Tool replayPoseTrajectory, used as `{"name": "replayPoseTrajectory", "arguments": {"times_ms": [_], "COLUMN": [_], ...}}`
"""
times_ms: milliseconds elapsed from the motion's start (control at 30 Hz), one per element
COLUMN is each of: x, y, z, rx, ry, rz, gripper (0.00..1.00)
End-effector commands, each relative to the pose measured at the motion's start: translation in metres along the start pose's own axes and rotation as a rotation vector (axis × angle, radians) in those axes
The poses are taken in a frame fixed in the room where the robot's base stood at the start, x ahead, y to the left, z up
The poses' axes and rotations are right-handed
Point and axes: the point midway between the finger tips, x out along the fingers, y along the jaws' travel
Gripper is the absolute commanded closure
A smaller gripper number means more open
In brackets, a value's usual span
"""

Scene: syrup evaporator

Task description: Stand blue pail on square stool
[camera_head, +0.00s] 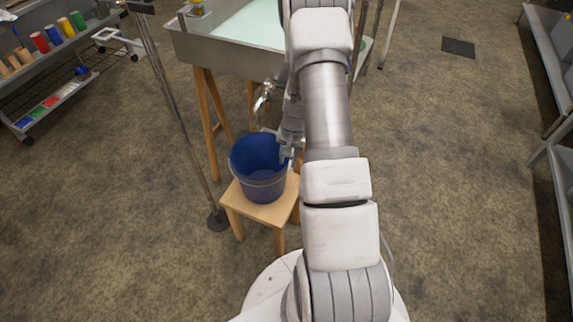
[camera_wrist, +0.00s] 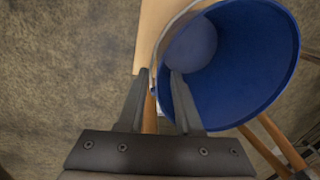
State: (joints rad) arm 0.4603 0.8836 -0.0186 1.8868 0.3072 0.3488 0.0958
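The blue pail (camera_head: 258,181) stands upright on the wooden square stool (camera_head: 240,207) in the head view, and its base appears to rest on the seat. The pail looks empty inside, and in the wrist view it fills the upper right (camera_wrist: 245,60). A strip of the stool seat (camera_wrist: 150,35) shows beside it there. My gripper (camera_head: 287,155) is at the pail's right rim in the head view, partly hidden by my arm. In the wrist view my gripper (camera_wrist: 159,76) has its fingers apart, one inside the pail and one outside, with the rim between them.
A metal evaporator pan (camera_head: 225,50) on wooden legs stands behind the stool, with a tap (camera_head: 263,98) above the pail. A thin metal stand (camera_head: 170,105) rises to the left. A shelf with coloured cups (camera_head: 50,60) is at far left.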

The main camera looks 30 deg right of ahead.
Motion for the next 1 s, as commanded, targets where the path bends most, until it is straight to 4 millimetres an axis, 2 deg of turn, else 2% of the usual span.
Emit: {"name": "replayPoseTrajectory", "arguments": {"times_ms": [33, 100, 333, 467, 567, 667, 800, 1000], "x": [-0.016, -0.028, -0.051, -0.07, -0.1, -0.14, -0.195, -0.264], "y": [-0.001, -0.001, -0.001, -0.009, -0.024, -0.041, -0.06, -0.076], "z": [0.0, 0.0, 0.0, 0.002, 0.007, 0.018, 0.041, 0.084], "rx": [0.0, 0.0, -0.002, -0.026, -0.075, -0.142, -0.239, -0.376], "ry": [0.001, 0.001, 0.001, 0.011, 0.033, 0.059, 0.098, 0.154], "rz": [0.0, 0.0, -0.001, -0.008, -0.021, -0.037, -0.057, -0.08], "gripper": [0.66, 0.66, 0.66, 0.66, 0.66, 0.66, 0.66, 0.66]}}
